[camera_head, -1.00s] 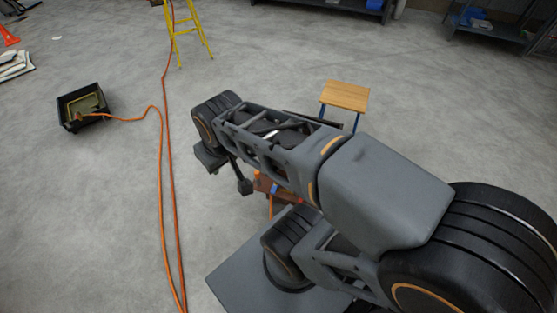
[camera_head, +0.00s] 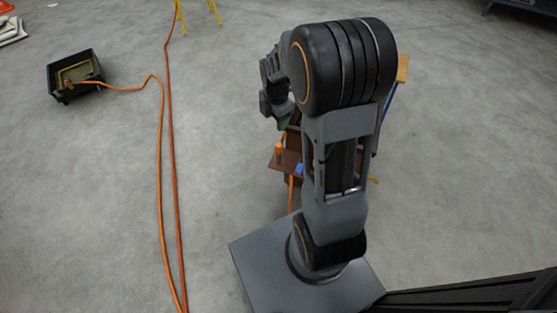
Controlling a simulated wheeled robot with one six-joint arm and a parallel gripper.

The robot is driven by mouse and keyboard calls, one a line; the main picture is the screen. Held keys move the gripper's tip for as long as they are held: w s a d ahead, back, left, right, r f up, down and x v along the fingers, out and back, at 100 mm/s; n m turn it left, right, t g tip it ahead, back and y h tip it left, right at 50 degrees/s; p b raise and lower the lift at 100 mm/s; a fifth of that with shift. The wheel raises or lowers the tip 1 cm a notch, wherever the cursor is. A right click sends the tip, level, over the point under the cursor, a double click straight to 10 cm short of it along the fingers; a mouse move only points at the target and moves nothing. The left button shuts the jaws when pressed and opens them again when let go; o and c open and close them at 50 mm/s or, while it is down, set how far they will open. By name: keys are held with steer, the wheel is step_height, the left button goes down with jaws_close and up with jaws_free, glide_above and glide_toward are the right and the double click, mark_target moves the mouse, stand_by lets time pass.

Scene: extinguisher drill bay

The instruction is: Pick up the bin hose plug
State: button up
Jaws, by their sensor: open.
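An orange hose (camera_head: 125,89) runs into a black bin (camera_head: 62,99) at the upper left. Its orange end (camera_head: 69,85), which looks like the bin hose plug, lies at the bin's left inner side, small in the picture. My gripper (camera_head: 272,108) is near the picture's middle, partly hidden by my arm, well to the right of the bin and apart from the plug. It is open, and I see nothing held in it.
A small brown stand (camera_head: 284,163) with an orange piece (camera_head: 278,152) and a blue piece (camera_head: 299,169) stands partly behind my arm. Two orange hose lines (camera_head: 172,190) cross the floor. Yellow ladder legs (camera_head: 180,18) are at the top. Grey floor between bin and arm is otherwise clear.

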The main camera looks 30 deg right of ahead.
mark_target(279, 145)
steer(key=f+n+b, duration=0.1)
steer(key=f, duration=0.3)
steer(key=w+d+f+n+b, duration=0.1)
steer(key=f+b, duration=0.1)
steer(key=f, duration=0.3)
steer(key=f+n+b, duration=0.1)
steer(key=f, duration=0.3)
steer(key=shift+w+d+f, duration=0.15)
steer(key=shift+d+f, duration=0.05)
steer(key=shift+f, duration=0.15)
steer(key=shift+d+f+b, duration=0.1)
steer(key=shift+f+b, duration=1.65)
steer(key=shift+f, duration=1.5)
steer(key=shift+r, duration=0.1)
steer(key=c, duration=1)
steer(key=shift+r, duration=0.1)
